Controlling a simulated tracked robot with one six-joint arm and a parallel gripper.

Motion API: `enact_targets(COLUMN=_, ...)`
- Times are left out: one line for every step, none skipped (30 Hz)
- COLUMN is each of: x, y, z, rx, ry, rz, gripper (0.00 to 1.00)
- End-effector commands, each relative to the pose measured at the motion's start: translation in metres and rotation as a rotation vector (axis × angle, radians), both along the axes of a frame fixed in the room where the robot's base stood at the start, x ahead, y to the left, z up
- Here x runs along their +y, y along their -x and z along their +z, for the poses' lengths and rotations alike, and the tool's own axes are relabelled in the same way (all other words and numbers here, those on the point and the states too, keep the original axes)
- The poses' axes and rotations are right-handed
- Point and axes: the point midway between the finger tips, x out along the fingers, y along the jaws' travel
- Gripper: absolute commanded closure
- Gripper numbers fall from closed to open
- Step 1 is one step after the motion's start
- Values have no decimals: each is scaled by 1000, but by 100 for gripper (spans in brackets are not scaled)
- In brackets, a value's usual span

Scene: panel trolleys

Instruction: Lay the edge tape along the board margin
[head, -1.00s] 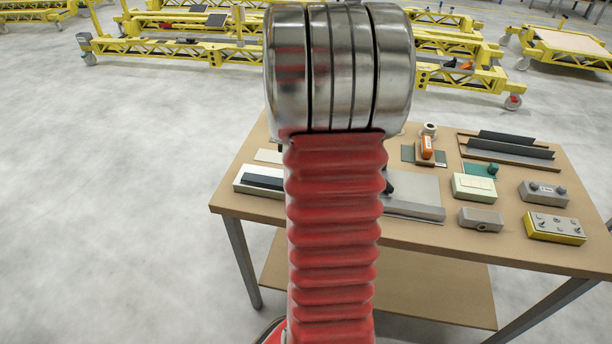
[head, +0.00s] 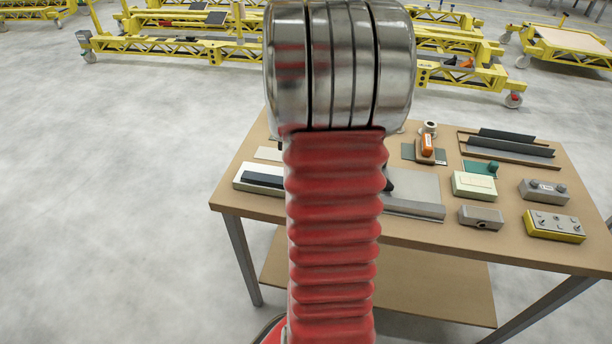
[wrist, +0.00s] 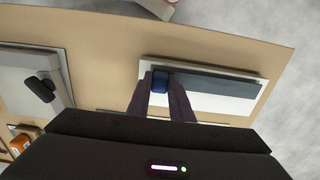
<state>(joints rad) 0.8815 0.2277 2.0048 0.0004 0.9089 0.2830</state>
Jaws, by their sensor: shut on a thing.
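A white board (wrist: 215,103) lies on the tan table, and a long dark strip (wrist: 225,84) lies along it. The board also shows in the head view (head: 256,190), left of my arm, which hides its right end. My gripper (wrist: 163,92) is over the left end of the board in the wrist view. Its two dark fingers are shut on a small dark blue piece (wrist: 160,79) at the left end of the strip. I cannot tell whether this piece is joined to the strip or touches the board. My gripper is hidden in the head view.
A grey plate (wrist: 22,78) with a dark knob (wrist: 40,89) lies left of the board in the wrist view. An orange-topped tool (head: 427,146), a pale box (head: 474,186) and a yellow-sided box (head: 554,227) stand on the table's right half. Yellow trolleys (head: 180,48) are behind.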

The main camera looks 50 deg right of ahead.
Motion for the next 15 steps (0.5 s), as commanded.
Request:
enact_targets(x=0, y=0, z=-1, rx=0, ry=0, rz=0, gripper=100)
enact_targets(x=0, y=0, z=-1, rx=0, ry=0, rz=0, gripper=100)
enact_targets(x=0, y=0, z=-2, rx=0, ry=0, rz=0, gripper=100)
enact_targets(x=0, y=0, z=-2, rx=0, ry=0, rz=0, gripper=100)
enact_targets(x=0, y=0, z=-2, rx=0, ry=0, rz=0, gripper=100)
enact_targets(x=0, y=0, z=-3, rx=0, ry=0, rz=0, gripper=100)
enact_targets(x=0, y=0, z=-3, rx=0, ry=0, rz=0, gripper=100)
enact_targets(x=0, y=0, z=-4, rx=0, ry=0, rz=0, gripper=100)
enact_targets(x=0, y=0, z=-4, rx=0, ry=0, rz=0, gripper=100)
enact_targets(x=0, y=0, z=-5, rx=0, ry=-1, rz=0, gripper=100)
enact_targets(x=0, y=0, z=-5, rx=0, ry=-1, rz=0, gripper=100)
enact_targets(x=0, y=0, z=-6, rx=0, ry=-1, rz=0, gripper=100)
enact_targets(x=0, y=0, z=-6, rx=0, ry=-1, rz=0, gripper=100)
enact_targets(x=0, y=0, z=-7, rx=0, ry=-1, rz=0, gripper=100)
enact_targets(x=0, y=0, z=-7, rx=0, ry=-1, rz=0, gripper=100)
